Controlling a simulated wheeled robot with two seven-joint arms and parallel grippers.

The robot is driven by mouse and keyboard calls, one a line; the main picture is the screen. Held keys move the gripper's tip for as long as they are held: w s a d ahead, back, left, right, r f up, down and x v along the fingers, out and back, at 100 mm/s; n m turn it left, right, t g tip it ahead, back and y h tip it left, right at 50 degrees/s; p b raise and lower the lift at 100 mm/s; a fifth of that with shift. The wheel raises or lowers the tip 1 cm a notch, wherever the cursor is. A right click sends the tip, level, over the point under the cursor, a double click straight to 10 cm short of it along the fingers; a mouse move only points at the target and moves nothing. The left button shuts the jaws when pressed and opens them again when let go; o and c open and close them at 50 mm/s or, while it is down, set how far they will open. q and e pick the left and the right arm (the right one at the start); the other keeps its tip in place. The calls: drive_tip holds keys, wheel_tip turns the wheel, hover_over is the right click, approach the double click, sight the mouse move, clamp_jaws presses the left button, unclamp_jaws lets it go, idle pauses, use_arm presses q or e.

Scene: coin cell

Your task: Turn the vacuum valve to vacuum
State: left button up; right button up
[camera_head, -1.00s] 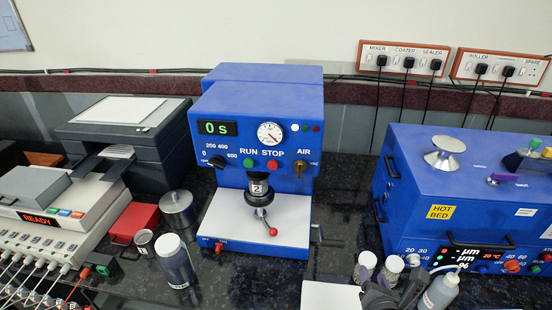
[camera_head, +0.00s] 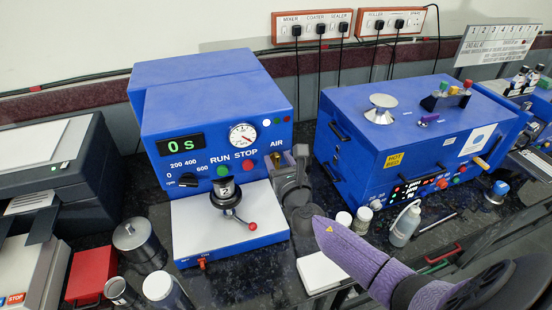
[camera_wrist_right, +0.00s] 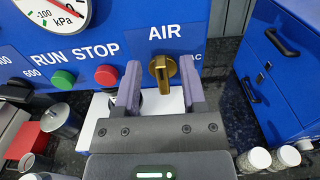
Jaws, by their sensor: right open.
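The vacuum valve is a brass knob (camera_wrist_right: 163,70) on the blue machine's front (camera_wrist_right: 200,60), below the word AIR. Its grip stands about upright, and a partly covered label ending in AC is at its right. My right gripper (camera_wrist_right: 161,85) is open, with one purple-grey finger on each side of the knob; I cannot tell if they touch it. In the head view my right gripper (camera_head: 287,163) covers the knob at the right of the machine's panel. My left gripper is not in view.
A green RUN button (camera_wrist_right: 63,79) and a red STOP button (camera_wrist_right: 107,75) sit left of the knob. A gauge (camera_head: 243,134) is above STOP. Another blue machine (camera_head: 350,165) stands close on the right.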

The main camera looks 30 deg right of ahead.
sight(281, 157)
drive_tip(key=shift+w+d, duration=0.2)
drive_tip(key=shift+w, duration=0.35)
clamp_jaws()
drive_tip(key=shift+s+a, duration=0.1)
drive_tip(key=shift+f, duration=0.25)
drive_tip(key=shift+s+f+m+b, duration=0.15)
drive_tip(key=shift+m+b, duration=0.35)
drive_tip(key=shift+m, duration=0.6)
drive_tip(key=m, duration=0.2)
drive_tip(key=d+m+b, duration=0.1)
drive_tip(key=m, duration=0.1)
drive_tip(key=m+b, duration=0.1)
drive_tip(key=m, duration=0.2)
drive_tip(key=shift+s+d+f, duration=0.1)
drive_tip(key=shift+d+f, duration=0.1)
drive_tip(key=shift+f, duration=0.15)
drive_tip(key=m, duration=0.2)
drive_tip(key=m+b, duration=0.1)
drive_tip(key=m, duration=0.2)
drive_tip(key=shift+d+f+m, duration=0.25)
drive_tip(key=shift+f+m, duration=0.05)
drive_tip(key=shift+f, duration=0.05)
drive_tip(key=shift+f+m+b, duration=0.15)
drive_tip(key=shift+m+b, duration=0.15)
drive_tip(key=shift+m, duration=1.3)
